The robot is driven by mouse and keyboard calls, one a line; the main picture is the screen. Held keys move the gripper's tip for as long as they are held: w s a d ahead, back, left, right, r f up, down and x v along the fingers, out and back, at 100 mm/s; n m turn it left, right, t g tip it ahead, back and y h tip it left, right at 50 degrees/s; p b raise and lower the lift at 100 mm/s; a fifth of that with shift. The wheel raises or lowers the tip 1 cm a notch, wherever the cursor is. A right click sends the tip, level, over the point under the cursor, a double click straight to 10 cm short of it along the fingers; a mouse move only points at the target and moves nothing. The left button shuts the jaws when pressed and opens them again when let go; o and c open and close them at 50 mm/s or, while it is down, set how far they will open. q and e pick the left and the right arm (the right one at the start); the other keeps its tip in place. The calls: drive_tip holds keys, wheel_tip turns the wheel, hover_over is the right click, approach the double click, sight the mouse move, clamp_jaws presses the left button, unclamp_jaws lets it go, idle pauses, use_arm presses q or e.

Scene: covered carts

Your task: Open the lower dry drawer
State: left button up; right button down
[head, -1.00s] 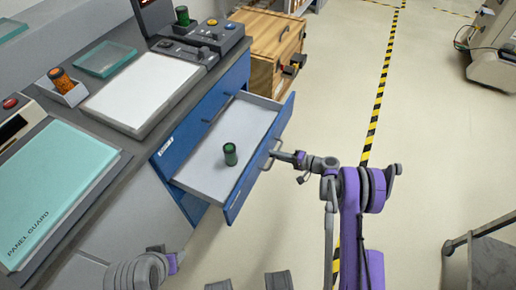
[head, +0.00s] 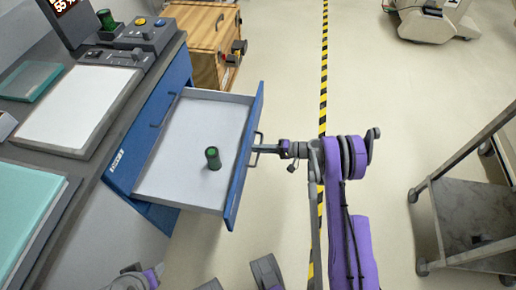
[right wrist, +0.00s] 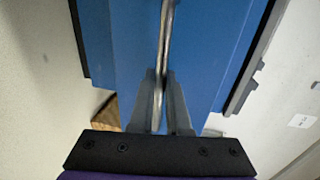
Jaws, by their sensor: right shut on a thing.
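The blue-fronted drawer (head: 187,135) is pulled well out of the blue cabinet in the head view. It sits below a blue front with its own dark handle (head: 158,125). A dark green cylinder (head: 213,158) stands upright inside it. My right gripper (head: 265,148) is at the open drawer's handle (head: 258,136). In the right wrist view, the fingers of my right gripper (right wrist: 161,80) are shut on the handle bar (right wrist: 166,30), in front of the blue drawer face (right wrist: 205,50). My left gripper cannot be made out; only part of that arm shows at the bottom left.
A dark worktop (head: 98,165) with a white panel (head: 80,105) lies left of the drawer. A wooden crate (head: 200,40) stands behind it. A grey cart (head: 470,205) stands at the right. The floor (head: 290,50) around the striped tape is clear.

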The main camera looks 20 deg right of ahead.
drive_tip(key=c, duration=1.2)
unclamp_jaws()
drive_tip(key=p+v, duration=0.1)
drive_tip(key=v, duration=0.9)
drive_tip(key=shift+s+d+r, duration=0.1)
drive_tip(key=shift+s+d, duration=0.1)
drive_tip(key=shift+d, duration=0.15)
